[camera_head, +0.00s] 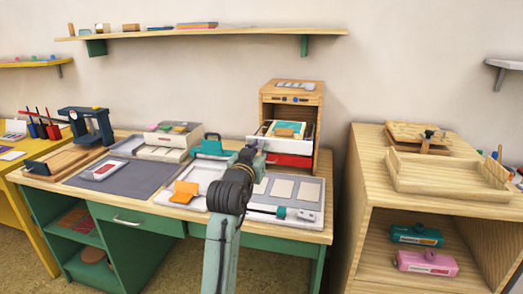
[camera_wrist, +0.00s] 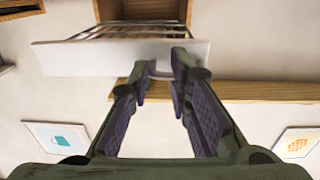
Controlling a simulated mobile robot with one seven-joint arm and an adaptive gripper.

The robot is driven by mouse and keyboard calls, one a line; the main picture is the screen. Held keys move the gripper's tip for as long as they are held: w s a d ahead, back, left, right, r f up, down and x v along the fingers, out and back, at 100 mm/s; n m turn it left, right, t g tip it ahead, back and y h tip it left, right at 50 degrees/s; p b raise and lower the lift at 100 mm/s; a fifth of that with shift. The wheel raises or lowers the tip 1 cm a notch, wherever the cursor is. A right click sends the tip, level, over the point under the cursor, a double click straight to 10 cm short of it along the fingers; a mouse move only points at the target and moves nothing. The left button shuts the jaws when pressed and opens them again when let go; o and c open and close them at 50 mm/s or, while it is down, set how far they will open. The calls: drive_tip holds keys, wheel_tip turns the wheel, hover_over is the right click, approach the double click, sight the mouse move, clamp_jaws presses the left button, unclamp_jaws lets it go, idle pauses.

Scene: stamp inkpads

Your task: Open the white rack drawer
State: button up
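The wooden rack cabinet (camera_head: 319,103) stands at the back right of the desk. Its white drawer (camera_head: 262,139) is drawn partly out above a closed-looking red drawer (camera_head: 289,160), with items on or in it. In the wrist view, the white drawer front (camera_wrist: 90,57) fills the upper middle, with wire rack bars (camera_wrist: 128,31) behind it. My gripper (camera_wrist: 161,68) reaches the front, its fingertips on either side of the small white handle (camera_wrist: 160,71). How firmly they press on the handle cannot be seen. In the head view, my arm hides the gripper.
A teal stamp (camera_head: 211,146), an orange flap (camera_head: 185,191) and pale trays crowd the desk around my arm. A light wooden cabinet (camera_head: 352,205) stands to the right, across a narrow gap. A wall shelf (camera_head: 210,32) runs above the desk.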

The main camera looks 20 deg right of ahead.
drive_tip(key=o, duration=0.8)
drive_tip(key=shift+w+a+f+n+y, duration=0.1)
drive_tip(key=shift+w+a+n+y, duration=0.15)
drive_tip(key=shift+a, duration=0.35)
drive_tip(key=shift+w+a+n+y, duration=0.15)
drive_tip(key=shift+w+a, duration=0.2)
drive_tip(key=shift+a, duration=0.25)
drive_tip(key=shift+c, duration=0.2)
drive_tip(key=d+v, duration=0.1)
drive_tip(key=v, duration=1.1)
drive_tip(key=shift+s+m, duration=0.3)
drive_tip(key=shift+f, duration=0.1)
